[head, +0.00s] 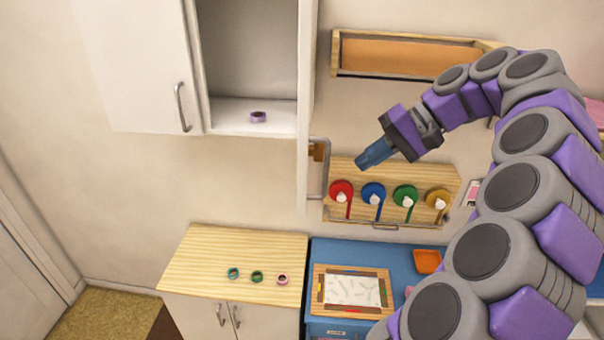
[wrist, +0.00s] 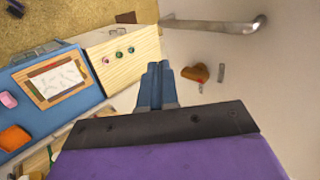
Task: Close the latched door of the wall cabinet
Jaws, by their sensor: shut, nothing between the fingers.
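The wall cabinet (head: 252,128) is at the top of the head view, its right half uncovered. Its right door (head: 304,90) stands swung out and shows nearly edge-on, with a metal handle (head: 325,168) and a small brown latch piece (head: 318,150) near its lower end. In the wrist view the door is the large pale panel (wrist: 270,100) at right, with the handle (wrist: 215,24) and the orange-brown latch piece (wrist: 195,73). My gripper (head: 362,164) is shut and empty, to the right of the door's handle; its blue fingers (wrist: 159,66) also show in the wrist view. I cannot tell whether they touch the door.
The left door (head: 140,70) with its handle lies left of the opening; a purple ring (head: 258,117) sits inside. Below are a wooden counter (head: 205,255) with small rings, a blue desk (head: 340,248) and a rack of coloured tape rolls (head: 390,170). A wooden shelf (head: 400,72) hangs right.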

